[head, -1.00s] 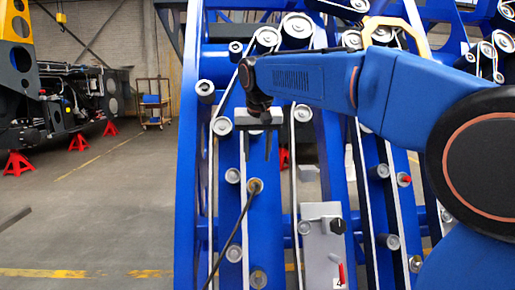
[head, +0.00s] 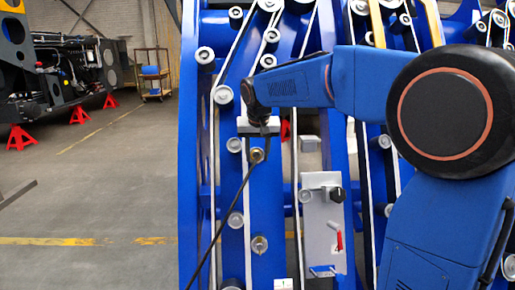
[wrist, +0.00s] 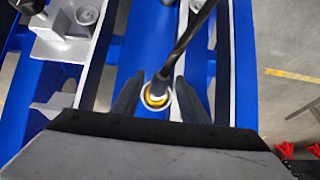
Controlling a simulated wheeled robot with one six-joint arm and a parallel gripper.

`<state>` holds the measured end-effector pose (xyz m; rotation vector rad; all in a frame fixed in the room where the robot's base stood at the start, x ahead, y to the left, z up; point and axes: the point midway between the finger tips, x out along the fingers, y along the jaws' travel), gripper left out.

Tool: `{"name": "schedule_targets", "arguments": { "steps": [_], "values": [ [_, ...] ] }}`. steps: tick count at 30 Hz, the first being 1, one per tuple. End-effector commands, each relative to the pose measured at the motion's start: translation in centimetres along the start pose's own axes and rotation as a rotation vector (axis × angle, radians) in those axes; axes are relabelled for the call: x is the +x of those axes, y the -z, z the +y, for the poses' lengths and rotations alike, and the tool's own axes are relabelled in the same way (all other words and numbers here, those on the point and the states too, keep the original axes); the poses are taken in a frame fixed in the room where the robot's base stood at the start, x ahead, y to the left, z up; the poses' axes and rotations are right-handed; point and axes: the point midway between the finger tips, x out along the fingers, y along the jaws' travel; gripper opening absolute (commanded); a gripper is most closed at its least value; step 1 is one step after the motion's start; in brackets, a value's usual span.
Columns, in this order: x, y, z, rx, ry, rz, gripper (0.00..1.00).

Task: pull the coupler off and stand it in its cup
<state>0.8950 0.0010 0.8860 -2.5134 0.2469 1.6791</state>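The coupler (head: 257,155) is a small brass-coloured fitting at the end of a dark hose (head: 232,205), on a blue beam of the chassis. In the wrist view, the coupler (wrist: 157,94) shows as a yellow-orange ring with a pale rim, with the hose running up from it. My gripper (head: 258,142) is just above the coupler in the head view. In the wrist view, my gripper (wrist: 157,97) has its two dark fingers apart, one on each side of the coupler, with gaps visible. I cannot make out the cup.
A grey panel (head: 322,225) with a black knob and a red lever stands right of the hose. A round metal fitting (head: 259,244) sits below the coupler. Rollers and belts surround the beam. Open floor (head: 90,205) lies to the left.

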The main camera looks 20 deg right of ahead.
Motion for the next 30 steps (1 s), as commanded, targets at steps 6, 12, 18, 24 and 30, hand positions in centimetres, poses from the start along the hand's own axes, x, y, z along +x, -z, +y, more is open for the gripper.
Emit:
{"name": "schedule_targets", "arguments": {
  "steps": [6, 12, 18, 24, 30],
  "values": [
    [0.55, 0.0, 0.02, 0.0, 0.0, 0.0, 0.4],
    [0.54, -0.01, 0.02, 0.0, 0.0, 0.0, 0.35],
    [0.54, -0.01, 0.02, 0.0, 0.0, 0.0, 0.0],
    [0.39, -0.09, 0.01, 0.0, 0.0, 0.0, 0.0],
    [-0.14, -0.52, 0.0, 0.0, 0.0, 0.0, 0.0]
  ]
}}
